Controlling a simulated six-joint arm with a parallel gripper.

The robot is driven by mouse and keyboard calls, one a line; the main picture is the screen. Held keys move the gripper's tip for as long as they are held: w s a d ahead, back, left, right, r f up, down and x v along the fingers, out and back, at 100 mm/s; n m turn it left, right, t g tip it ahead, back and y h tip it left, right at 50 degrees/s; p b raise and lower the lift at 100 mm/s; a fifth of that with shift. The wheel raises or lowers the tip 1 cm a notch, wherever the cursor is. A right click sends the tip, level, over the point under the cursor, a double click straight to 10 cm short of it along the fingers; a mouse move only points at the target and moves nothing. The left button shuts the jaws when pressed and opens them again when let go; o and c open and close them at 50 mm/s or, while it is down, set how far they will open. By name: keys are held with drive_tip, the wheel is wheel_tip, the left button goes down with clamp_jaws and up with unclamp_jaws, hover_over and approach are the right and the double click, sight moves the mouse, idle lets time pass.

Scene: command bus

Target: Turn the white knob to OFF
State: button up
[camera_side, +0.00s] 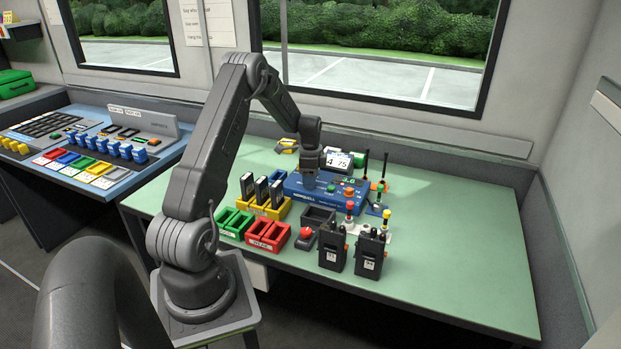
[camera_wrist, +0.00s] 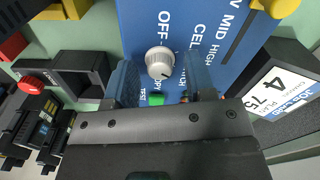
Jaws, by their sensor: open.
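The white knob (camera_wrist: 159,60) sits on the blue panel (camera_wrist: 217,20) in the wrist view, below the printed OFF label. A dark mark shows at the knob's lower right edge. My gripper (camera_wrist: 162,72) is open, with one blue-grey finger on each side of the knob and visible gaps between. I cannot tell how high the fingertips are above the panel. In the side view my gripper (camera_side: 309,182) points down over the left part of the blue unit (camera_side: 335,197); the knob is hidden there.
A green button (camera_wrist: 156,99) labelled TEST lies close to the knob. Yellow bins (camera_side: 265,208), red bins (camera_side: 268,235), an empty dark box (camera_side: 318,217) and two radios (camera_side: 369,253) crowd the front. The table's right side (camera_side: 470,240) is clear.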

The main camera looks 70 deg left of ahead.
drive_tip(key=shift+c, duration=0.2)
clamp_jaws()
